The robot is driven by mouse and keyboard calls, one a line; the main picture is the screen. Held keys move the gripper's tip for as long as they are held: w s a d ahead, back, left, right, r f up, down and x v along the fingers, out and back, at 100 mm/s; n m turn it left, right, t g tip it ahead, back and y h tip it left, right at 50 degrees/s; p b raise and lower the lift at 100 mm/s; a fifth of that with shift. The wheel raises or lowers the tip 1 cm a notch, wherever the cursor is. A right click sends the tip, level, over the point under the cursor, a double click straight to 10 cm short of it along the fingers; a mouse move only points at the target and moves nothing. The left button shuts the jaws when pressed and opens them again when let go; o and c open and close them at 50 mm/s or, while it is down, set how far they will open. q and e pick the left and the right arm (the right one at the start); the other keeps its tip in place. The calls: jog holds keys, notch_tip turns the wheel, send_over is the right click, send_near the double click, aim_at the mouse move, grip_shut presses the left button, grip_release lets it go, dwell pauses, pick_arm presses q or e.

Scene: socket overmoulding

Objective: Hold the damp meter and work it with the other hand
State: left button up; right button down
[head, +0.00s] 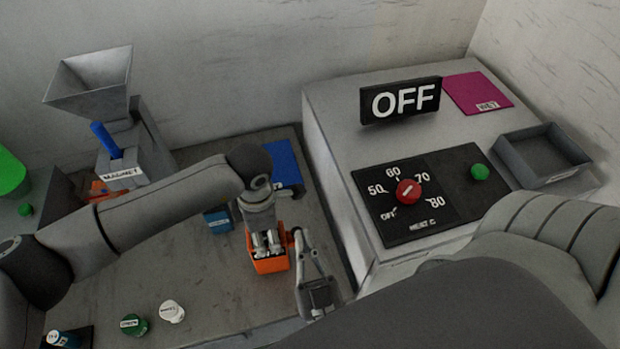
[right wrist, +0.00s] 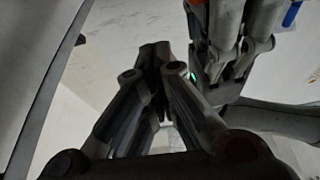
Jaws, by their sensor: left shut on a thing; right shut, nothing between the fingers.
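The damp meter, seen as an orange box (head: 270,266), is in the lower middle of the head view. My left gripper (head: 267,243) points down at it with its fingers shut on its top. My right gripper (head: 298,236) is shut and empty, its fingertips close to the meter's right side; I cannot tell whether they touch. In the right wrist view my right gripper's fingers (right wrist: 155,52) are together in the middle, and my left gripper (right wrist: 235,50) is just beyond at upper right. A small green spot shows between them. The meter's face is mostly hidden.
A heater cabinet with an OFF sign (head: 400,101), a red dial (head: 408,191), a green button (head: 480,172) and a grey tray (head: 528,180) stands right. A magnet hopper (head: 92,80) is back left. Green (head: 133,325) and white (head: 171,312) labelled pieces lie front left.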

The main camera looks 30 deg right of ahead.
jog(key=shift+w+d+f, duration=0.2)
jog(key=shift+w+f, duration=0.45)
jog(key=shift+f, duration=0.15)
jog(key=shift+w+d+f, duration=0.15)
jog(key=shift+w+f, duration=0.45)
jog(key=shift+f, duration=0.15)
jog(key=shift+f, duration=0.1)
